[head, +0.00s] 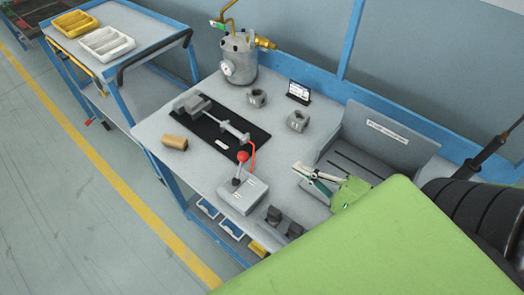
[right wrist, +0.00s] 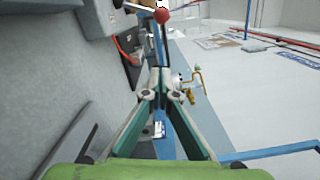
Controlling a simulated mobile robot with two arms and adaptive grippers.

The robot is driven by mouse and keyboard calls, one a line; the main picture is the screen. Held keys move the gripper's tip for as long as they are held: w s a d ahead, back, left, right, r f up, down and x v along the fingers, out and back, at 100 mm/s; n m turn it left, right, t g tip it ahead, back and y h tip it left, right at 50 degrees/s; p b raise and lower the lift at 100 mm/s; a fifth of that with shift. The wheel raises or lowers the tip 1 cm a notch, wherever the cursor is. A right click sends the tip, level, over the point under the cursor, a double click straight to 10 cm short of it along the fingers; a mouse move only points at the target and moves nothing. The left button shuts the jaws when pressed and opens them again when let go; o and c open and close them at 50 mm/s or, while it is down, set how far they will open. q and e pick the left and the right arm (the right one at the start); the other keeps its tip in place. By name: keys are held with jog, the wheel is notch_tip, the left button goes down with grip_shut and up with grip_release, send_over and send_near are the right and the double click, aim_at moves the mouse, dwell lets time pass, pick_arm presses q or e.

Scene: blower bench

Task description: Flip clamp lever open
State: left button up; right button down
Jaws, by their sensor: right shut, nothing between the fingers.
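The lever (head: 238,173) is a thin upright rod with a red ball knob (head: 242,157) on top. It stands on a grey box-shaped base (head: 243,196) near the front of the bench. The red knob also shows at the top of the right wrist view (right wrist: 161,15), beyond my fingertips. My right gripper (head: 298,168) is shut and empty, to the right of the lever and apart from it. In the right wrist view its fingertips (right wrist: 155,93) meet below the knob. My left gripper is not in view.
A black mat (head: 205,133) with a grey metal fixture (head: 192,104) lies left of the lever. A brown cylinder (head: 174,142), grey blocks (head: 297,121) and a pressure vessel (head: 238,58) stand around. A grey tray (head: 352,165) is behind my right gripper. A cart (head: 130,65) stands left.

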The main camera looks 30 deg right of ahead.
aim_at(241, 165)
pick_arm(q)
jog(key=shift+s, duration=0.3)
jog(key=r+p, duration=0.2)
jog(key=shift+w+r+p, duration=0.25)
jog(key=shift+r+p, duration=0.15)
pick_arm(e)
jog(key=w+a+r, duration=0.1)
jog(key=w+a, duration=0.6)
jog(key=w, duration=0.1)
jog(key=shift+w+a, duration=0.35)
jog(key=shift+w, duration=0.05)
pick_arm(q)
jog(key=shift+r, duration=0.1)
